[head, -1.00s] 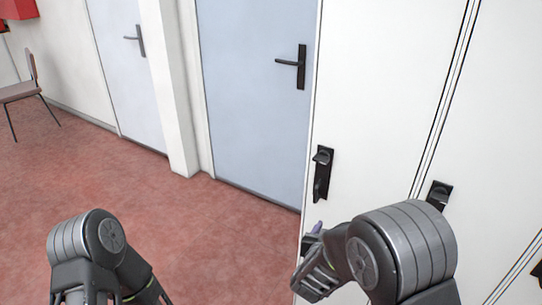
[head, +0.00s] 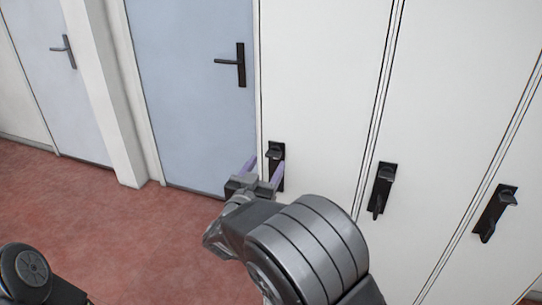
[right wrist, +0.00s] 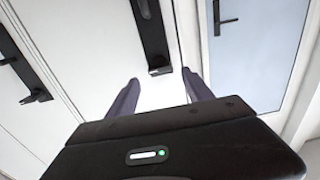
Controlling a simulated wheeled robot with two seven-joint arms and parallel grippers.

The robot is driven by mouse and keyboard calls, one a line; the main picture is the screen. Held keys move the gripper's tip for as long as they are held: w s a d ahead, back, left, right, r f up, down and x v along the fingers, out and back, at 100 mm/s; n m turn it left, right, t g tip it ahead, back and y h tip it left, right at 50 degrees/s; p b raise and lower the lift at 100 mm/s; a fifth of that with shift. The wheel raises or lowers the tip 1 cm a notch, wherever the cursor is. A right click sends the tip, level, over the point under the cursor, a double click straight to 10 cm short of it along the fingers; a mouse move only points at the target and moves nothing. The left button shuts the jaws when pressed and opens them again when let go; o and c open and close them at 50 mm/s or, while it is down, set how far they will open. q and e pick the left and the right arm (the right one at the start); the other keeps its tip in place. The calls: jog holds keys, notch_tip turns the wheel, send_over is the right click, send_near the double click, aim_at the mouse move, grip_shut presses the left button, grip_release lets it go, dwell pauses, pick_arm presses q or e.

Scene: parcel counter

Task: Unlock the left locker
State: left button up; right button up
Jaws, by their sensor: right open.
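The left locker is the leftmost white door (head: 318,70). Its black lock plate (head: 275,151) with a protruding knob or handle is near the door's left edge; the lower part is partly hidden by my gripper. My right gripper (head: 265,170) is open and empty in front of this plate, its purple-grey fingers apart. In the right wrist view the open gripper (right wrist: 160,80) points at the door, and the plate (right wrist: 151,28) ends just beyond and between the fingertips. I see no contact. My left gripper is out of view; part of my left arm shows at bottom left.
More white lockers stand to the right, with black lock plates (head: 381,188) and (head: 495,212). A blue-grey door (head: 185,90) with a black lever handle (head: 240,64) is just left. Red floor (head: 110,235) is open at left.

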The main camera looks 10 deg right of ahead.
aim_at(272, 156)
jog(key=shift+p+x, duration=0.35)
jog(key=shift+x, duration=2.05)
jog(key=shift+c, duration=0.2)
grip_shut()
